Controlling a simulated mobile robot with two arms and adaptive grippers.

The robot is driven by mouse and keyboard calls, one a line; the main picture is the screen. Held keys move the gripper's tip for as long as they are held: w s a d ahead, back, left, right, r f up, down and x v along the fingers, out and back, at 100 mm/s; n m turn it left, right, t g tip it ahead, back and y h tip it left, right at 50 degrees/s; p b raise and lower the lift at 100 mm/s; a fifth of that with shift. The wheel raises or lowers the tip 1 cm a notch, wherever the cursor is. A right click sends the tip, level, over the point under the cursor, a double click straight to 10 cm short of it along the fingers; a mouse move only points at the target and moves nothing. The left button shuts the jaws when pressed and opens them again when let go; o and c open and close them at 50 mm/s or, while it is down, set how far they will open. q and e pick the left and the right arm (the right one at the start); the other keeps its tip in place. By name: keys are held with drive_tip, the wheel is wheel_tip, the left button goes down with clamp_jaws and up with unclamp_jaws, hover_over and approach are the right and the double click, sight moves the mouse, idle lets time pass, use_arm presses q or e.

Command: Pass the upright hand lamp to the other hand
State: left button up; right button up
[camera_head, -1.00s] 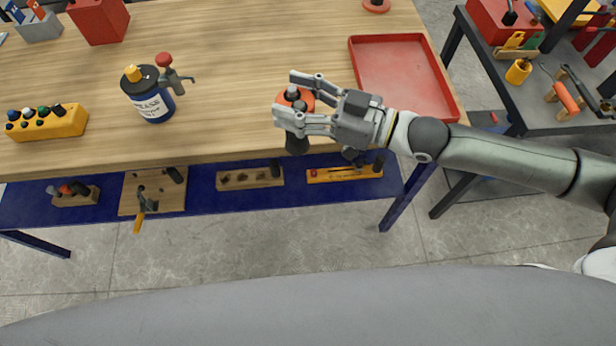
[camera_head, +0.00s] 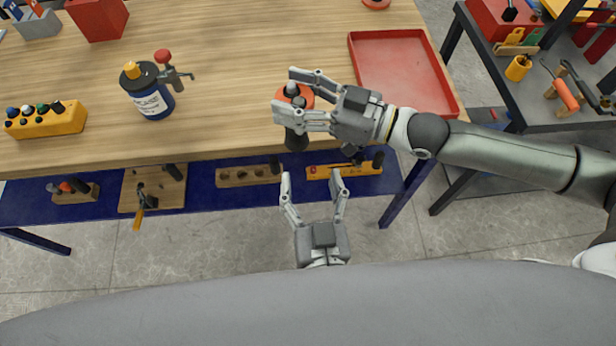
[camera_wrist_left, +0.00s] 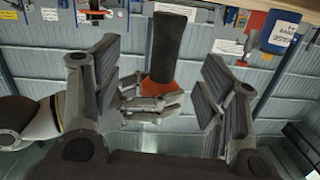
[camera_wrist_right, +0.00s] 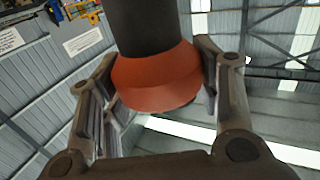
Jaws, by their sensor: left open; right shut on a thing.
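The hand lamp has an orange-red collar and a black handle. In the head view the lamp (camera_head: 297,138) is held upright above the front edge of the workbench. My right gripper (camera_head: 284,98) is shut on it around the orange part. The right wrist view shows the orange collar (camera_wrist_right: 155,78) between the fingers, with the black body above it in the picture. My left gripper (camera_head: 312,176) is open and empty, below the lamp and in front of the bench edge. In the left wrist view the lamp's black handle (camera_wrist_left: 168,47) shows between the open left fingers, apart from them.
The wooden workbench (camera_head: 240,60) holds a red tray (camera_head: 352,55), a blue grease can (camera_head: 150,98) and a yellow block (camera_head: 45,121). A blue lower shelf (camera_head: 220,196) carries several small wooden racks. A grey cart (camera_head: 560,120) with tools stands at the right.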

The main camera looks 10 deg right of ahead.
use_arm(q)
drive_tip(key=shift+n+t+y, duration=0.3)
drive_tip(key=shift+n+t, duration=0.1)
drive_tip(key=shift+n, duration=0.3)
drive_tip(key=w+r, duration=0.1)
drive_tip(key=w, duration=0.2)
drive_tip(key=w+a+r, duration=0.1)
drive_tip(key=w, duration=0.3)
drive_tip(key=w+r, duration=0.1)
drive_tip(key=w, duration=0.3)
drive_tip(key=shift+w+a+r, duration=0.25)
drive_tip(key=shift+r, duration=0.1)
drive_tip(key=c, duration=1.1)
drive_tip(key=shift+r, duration=0.1)
drive_tip(key=shift+c, duration=1)
use_arm(e)
drive_tip(key=o, duration=1.7)
drive_tip(key=shift+c, duration=0.2)
drive_tip(key=shift+d, duration=0.1)
